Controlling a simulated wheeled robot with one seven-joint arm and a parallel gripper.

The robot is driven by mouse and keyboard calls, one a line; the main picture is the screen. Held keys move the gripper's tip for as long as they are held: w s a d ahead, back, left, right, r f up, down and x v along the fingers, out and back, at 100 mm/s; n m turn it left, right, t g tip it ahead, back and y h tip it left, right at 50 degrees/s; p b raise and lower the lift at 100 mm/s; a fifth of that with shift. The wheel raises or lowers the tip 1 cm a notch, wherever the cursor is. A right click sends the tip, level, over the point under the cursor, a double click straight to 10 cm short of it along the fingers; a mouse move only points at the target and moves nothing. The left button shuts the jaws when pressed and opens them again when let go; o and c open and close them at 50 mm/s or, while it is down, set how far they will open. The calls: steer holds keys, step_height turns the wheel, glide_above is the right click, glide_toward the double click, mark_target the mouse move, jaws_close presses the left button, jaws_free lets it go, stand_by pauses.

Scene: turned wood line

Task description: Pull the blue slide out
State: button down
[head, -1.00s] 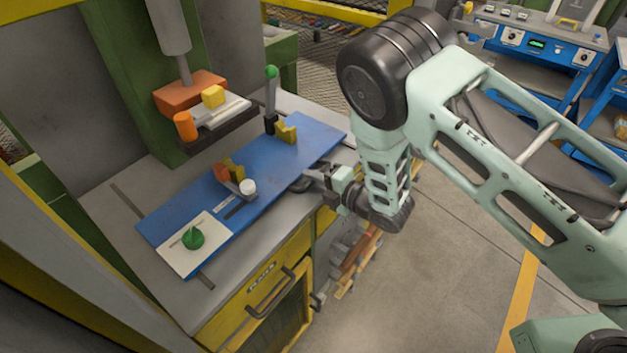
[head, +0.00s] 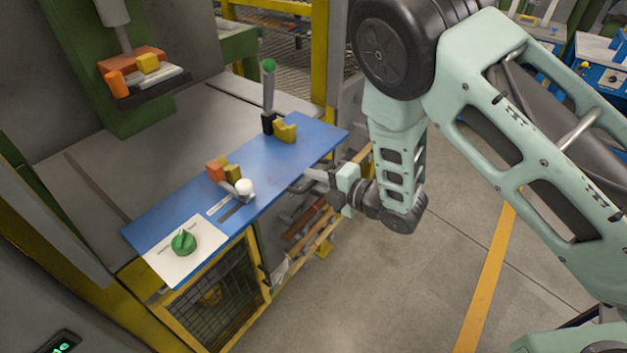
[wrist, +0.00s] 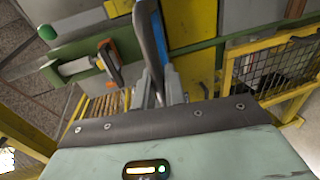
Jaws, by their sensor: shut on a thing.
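The blue slide (head: 305,148) is a long blue plate drawn out toward me, overhanging the front of the grey bench. My gripper (head: 308,181) is shut at its front edge, on a grey handle partly hidden by the fingers. In the wrist view my gripper (wrist: 158,88) shows the fingers close around a dark bar beside a blue edge. On the slide are a green knob (head: 183,243) on a white plate, a lever with a white ball (head: 243,187), yellow and orange blocks, and an upright green-tipped lever (head: 268,85).
Bare grey bench top (head: 110,160) lies behind the slide. A press head with an orange block (head: 131,60) hangs above it at the back left. A yellow mesh-front cabinet (head: 212,295) stands below. Open floor lies to the right.

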steer(key=shift+s+d+f, duration=0.1)
steer(key=shift+d+f, duration=0.05)
steer(key=shift+d, duration=0.1)
steer(key=c, duration=1.8)
jaws_free()
steer(key=shift+s, duration=0.1)
steer(key=shift+p+v, duration=0.95)
steer(key=shift+v, duration=7.8)
